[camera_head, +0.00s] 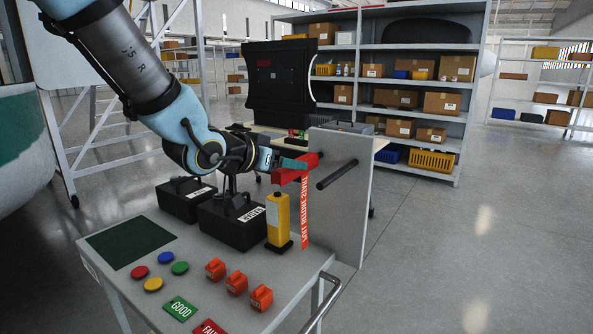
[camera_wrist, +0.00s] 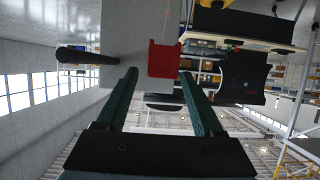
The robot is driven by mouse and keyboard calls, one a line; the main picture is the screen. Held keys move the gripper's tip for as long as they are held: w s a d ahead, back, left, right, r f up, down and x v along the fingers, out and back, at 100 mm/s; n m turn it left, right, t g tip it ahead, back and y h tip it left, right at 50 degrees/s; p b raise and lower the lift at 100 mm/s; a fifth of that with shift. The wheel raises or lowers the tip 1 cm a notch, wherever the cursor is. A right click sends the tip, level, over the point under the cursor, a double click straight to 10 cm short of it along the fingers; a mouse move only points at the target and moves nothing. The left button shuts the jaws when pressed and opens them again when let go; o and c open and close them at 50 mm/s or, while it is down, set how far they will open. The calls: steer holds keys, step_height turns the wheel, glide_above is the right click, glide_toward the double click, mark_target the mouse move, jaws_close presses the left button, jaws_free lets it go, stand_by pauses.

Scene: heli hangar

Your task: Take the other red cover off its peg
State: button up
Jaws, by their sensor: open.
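A red cover (camera_head: 297,168) with a lettered red streamer (camera_head: 304,215) hanging from it sits at the upper part of the grey upright panel (camera_head: 343,215). The peg under it is hidden. A second, dark peg (camera_head: 337,175) sticks out of the panel bare, to the right of the cover. My gripper (camera_head: 283,162) is at the cover's left side. In the wrist view, my gripper (camera_wrist: 160,74) has its fingers spread, with the red cover (camera_wrist: 164,58) between and just beyond the tips. The bare peg (camera_wrist: 86,56) is left of the fingers. Contact with the cover cannot be told.
The cart top (camera_head: 205,270) carries a green mat (camera_head: 131,241), two black boxes (camera_head: 232,222), a yellow device (camera_head: 278,222), coloured discs, orange blocks (camera_head: 237,283), and green (camera_head: 181,309) and red plaques. Shelves (camera_head: 470,95) stand behind. Floor to the right is clear.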

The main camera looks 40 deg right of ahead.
steer(key=shift+p+x, duration=0.45)
steer(key=shift+x, duration=1.85)
steer(key=shift+c, duration=0.3)
jaws_close()
